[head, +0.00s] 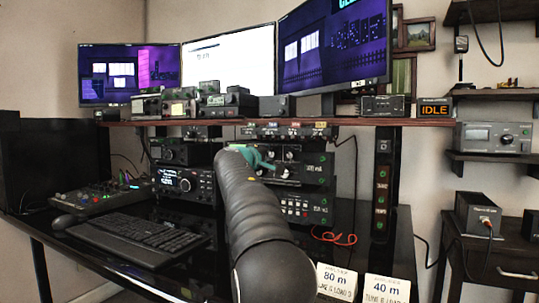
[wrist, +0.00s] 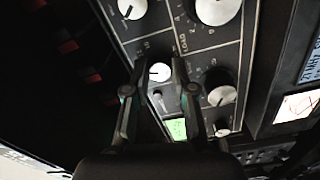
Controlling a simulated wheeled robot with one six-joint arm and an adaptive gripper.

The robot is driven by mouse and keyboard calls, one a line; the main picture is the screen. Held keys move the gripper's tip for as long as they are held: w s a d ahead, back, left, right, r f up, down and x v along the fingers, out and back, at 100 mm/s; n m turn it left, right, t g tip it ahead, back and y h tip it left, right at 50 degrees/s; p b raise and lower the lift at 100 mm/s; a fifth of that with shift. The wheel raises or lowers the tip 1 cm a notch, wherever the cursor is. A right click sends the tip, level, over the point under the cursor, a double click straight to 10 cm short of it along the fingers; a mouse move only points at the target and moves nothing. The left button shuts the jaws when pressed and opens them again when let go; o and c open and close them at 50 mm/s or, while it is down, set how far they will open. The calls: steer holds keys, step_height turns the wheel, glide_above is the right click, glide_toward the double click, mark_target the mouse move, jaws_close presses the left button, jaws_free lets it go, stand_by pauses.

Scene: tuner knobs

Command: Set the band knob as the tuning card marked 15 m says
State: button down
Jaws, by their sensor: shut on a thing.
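In the wrist view my gripper (wrist: 159,64) has its two fingers on either side of a small white-faced knob (wrist: 160,73) on a dark tuner panel (wrist: 208,68), shut on it. Its pointer and scale are too small to read. Larger white-faced knobs (wrist: 217,11) sit around it. I cannot tell from lettering whether the held knob is the band knob. In the head view my gripper (head: 258,159) is teal, at the tuner (head: 318,160) under the shelf, partly hidden by my arm. No card marked 15 m is readable.
Cards marked 80 m (head: 336,281) and 40 m (head: 386,288) stand at the desk's front edge. A keyboard (head: 132,240) lies on the left, stacked radios (head: 190,184) beside the tuner. The shelf (head: 240,122) is close above my gripper. A red cable (head: 335,238) lies right.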

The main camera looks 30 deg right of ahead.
stand_by(0.4)
steer(key=c, duration=1)
jaws_free()
steer(key=shift+o, duration=0.2)
steer(key=shift+a, duration=0.1)
steer(key=v, duration=1.2)
